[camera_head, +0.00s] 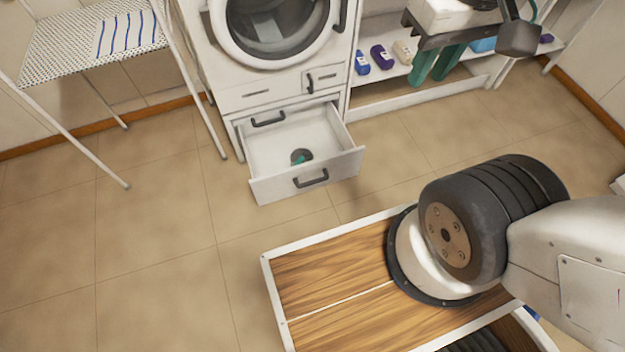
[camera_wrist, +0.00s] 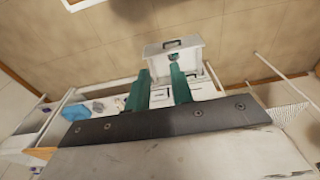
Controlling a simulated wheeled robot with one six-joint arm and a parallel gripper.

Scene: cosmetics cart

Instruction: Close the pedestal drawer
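The pedestal drawer (camera_head: 262,191) under the washing machine is pulled well out over the floor. It is white with a dark bar handle (camera_head: 311,178) on its front. A small dark round item with a teal part (camera_head: 301,156) lies inside. In the wrist view the drawer (camera_wrist: 190,55) appears upside down beyond the fingertips. My gripper (camera_head: 426,78) is to the right of the drawer, in front of the shelf unit, and does not touch the drawer. Its two green fingers are apart with nothing between them, as the wrist view also shows (camera_wrist: 158,75).
The washing machine (camera_head: 225,75) stands above the drawer. A shelf unit (camera_head: 395,101) with several bottles is on the right. A drying rack (camera_head: 183,75) with a striped cloth stands on the left. Tiled floor (camera_head: 180,240) in front of the drawer is clear. My wood-topped base is below.

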